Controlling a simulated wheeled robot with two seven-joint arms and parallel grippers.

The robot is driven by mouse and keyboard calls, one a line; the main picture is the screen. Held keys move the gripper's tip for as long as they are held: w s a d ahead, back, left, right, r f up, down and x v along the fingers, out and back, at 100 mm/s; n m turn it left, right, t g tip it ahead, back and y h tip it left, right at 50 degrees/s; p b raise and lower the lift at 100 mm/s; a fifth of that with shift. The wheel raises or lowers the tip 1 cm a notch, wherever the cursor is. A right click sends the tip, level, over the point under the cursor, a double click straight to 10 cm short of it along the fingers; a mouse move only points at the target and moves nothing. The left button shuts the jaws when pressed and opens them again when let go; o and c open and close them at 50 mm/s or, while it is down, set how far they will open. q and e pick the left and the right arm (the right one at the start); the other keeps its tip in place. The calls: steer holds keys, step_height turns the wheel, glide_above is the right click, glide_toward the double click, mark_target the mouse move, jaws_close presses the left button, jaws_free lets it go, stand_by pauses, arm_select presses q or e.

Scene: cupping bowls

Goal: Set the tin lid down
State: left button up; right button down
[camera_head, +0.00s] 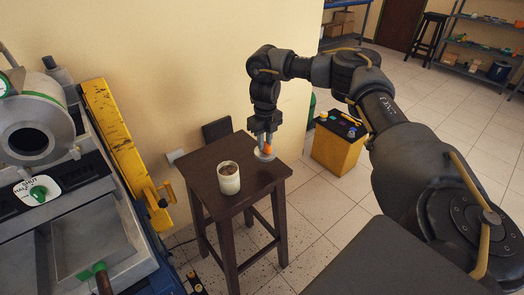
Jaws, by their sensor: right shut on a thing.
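My right gripper (265,145) points down over the right part of a dark wooden stool (232,203). It is shut on a small round pale lid (263,155), with something orange showing between the fingers. The lid is at or just above the stool top; I cannot tell whether it touches. A pale open tin (229,178) with brownish contents stands upright on the stool, to the left of the gripper and apart from it. My left gripper is not in view.
A grey machine (60,200) with a yellow arm (117,135) stands at the left. A yellow box with a black top (337,148) sits on the tiled floor behind the stool. Shelves (485,50) are at the back right.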

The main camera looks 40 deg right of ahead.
steer(key=shift+w+d+f, duration=0.15)
steer(key=shift+w+f, duration=0.35)
steer(key=shift+f, duration=0.1)
steer(key=shift+w+d+f, duration=0.15)
steer(key=shift+w+f, duration=0.3)
steer(key=shift+f, duration=0.15)
steer(key=shift+w+f+p, duration=0.15)
steer(key=shift+f+p, duration=0.15)
steer(key=shift+p, duration=0.15)
step_height(320, 180, down, 2)
steer(key=shift+f+p, duration=0.1)
steer(key=shift+p, duration=0.45)
steer(key=shift+d+f, duration=0.1)
steer(key=shift+f, duration=0.25)
steer(key=c, duration=1.3)
jaws_free()
steer(key=shift+f, duration=0.15)
steer(key=shift+o, duration=0.2)
